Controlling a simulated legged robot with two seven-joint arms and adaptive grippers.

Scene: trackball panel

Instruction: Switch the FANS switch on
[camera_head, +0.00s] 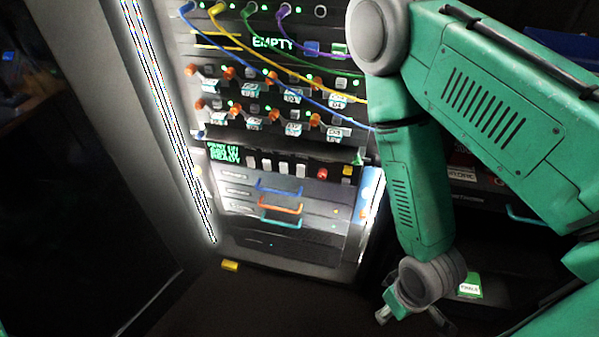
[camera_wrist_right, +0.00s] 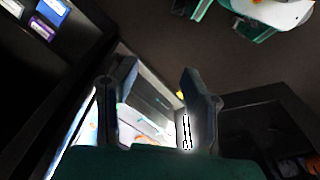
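The lit rack panel (camera_head: 350,158) stands in the middle of the head view. A row of small white switches (camera_head: 284,169) runs across it, beside a green-lit display (camera_head: 224,153). No label for FANS is readable, so I cannot tell which switch it is. My right gripper (camera_head: 408,312) hangs low at the right of the rack, apart from it. In the right wrist view its two fingers (camera_wrist_right: 155,105) are spread with nothing between them. My left gripper is not in view.
Blue, orange and teal handles (camera_head: 281,210) are on drawers below the switches. Coloured cables (camera_head: 300,75) drape across the upper rack. A small yellow block (camera_head: 230,265) lies on the floor. A dark cabinet with a teal handle (camera_head: 525,215) stands at the right.

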